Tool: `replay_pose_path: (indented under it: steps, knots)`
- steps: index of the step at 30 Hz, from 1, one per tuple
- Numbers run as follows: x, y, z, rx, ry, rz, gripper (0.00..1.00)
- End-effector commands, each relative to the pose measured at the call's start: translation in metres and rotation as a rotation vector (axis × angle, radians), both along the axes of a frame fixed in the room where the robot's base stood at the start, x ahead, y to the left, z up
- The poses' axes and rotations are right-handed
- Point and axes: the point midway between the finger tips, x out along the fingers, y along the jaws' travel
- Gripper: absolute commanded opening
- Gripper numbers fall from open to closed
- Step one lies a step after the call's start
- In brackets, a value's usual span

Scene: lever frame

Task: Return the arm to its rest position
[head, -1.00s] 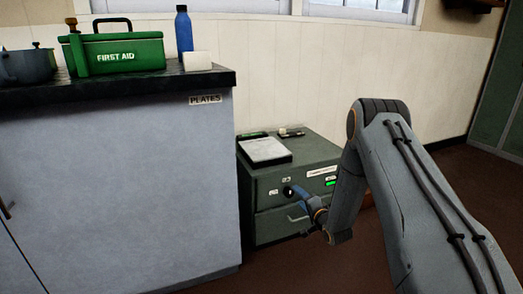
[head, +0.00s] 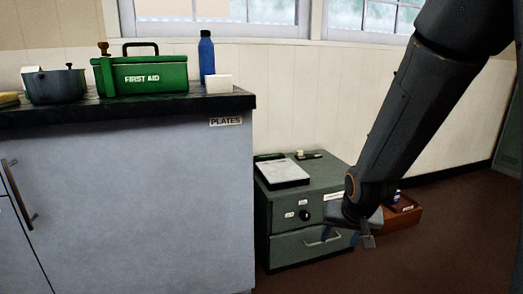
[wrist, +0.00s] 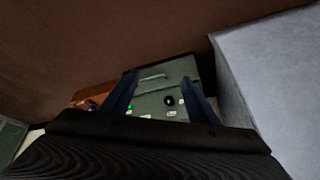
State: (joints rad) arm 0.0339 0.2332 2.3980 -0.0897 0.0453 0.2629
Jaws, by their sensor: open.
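My arm comes in from the upper right of the head view and bends down in front of the green cabinet (head: 285,248). My gripper (head: 368,240) hangs near the cabinet's right front side in that view, apart from its black knob (head: 304,215). In the wrist view my gripper (wrist: 164,82) shows two dark blue fingers spread wide, with nothing between them but the cabinet front (wrist: 150,102) beyond. The knob and a lit green spot also show there. The cabinet's drawer, with a bar handle, looks shut.
A grey counter (head: 130,190) stands at the left with a first aid box (head: 145,76), a blue bottle (head: 207,55) and a pot (head: 55,84). A clipboard (head: 283,172) lies on the cabinet. A reddish-brown box (head: 402,217) sits right of it. The floor at the right is clear.

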Motion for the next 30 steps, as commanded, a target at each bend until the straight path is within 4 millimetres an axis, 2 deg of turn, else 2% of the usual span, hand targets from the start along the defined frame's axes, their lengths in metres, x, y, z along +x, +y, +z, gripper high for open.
replay_pose_path:
  steps: [1, 3, 13, 17, 23, 30]
  knots:
    - [-0.018, 0.003, 0.005, -0.011, 0.030, 0.025, 0.54]
    - [-0.041, 0.006, 0.009, -0.025, 0.075, 0.061, 0.54]
    - [-0.132, 0.019, 0.020, -0.052, 0.240, 0.207, 0.54]
    - [-0.136, 0.050, 0.026, -0.048, 0.251, 0.270, 0.54]
    - [-0.153, 0.095, 0.036, -0.042, 0.277, 0.371, 0.54]
    - [-0.195, 0.161, 0.052, -0.035, 0.324, 0.540, 0.54]
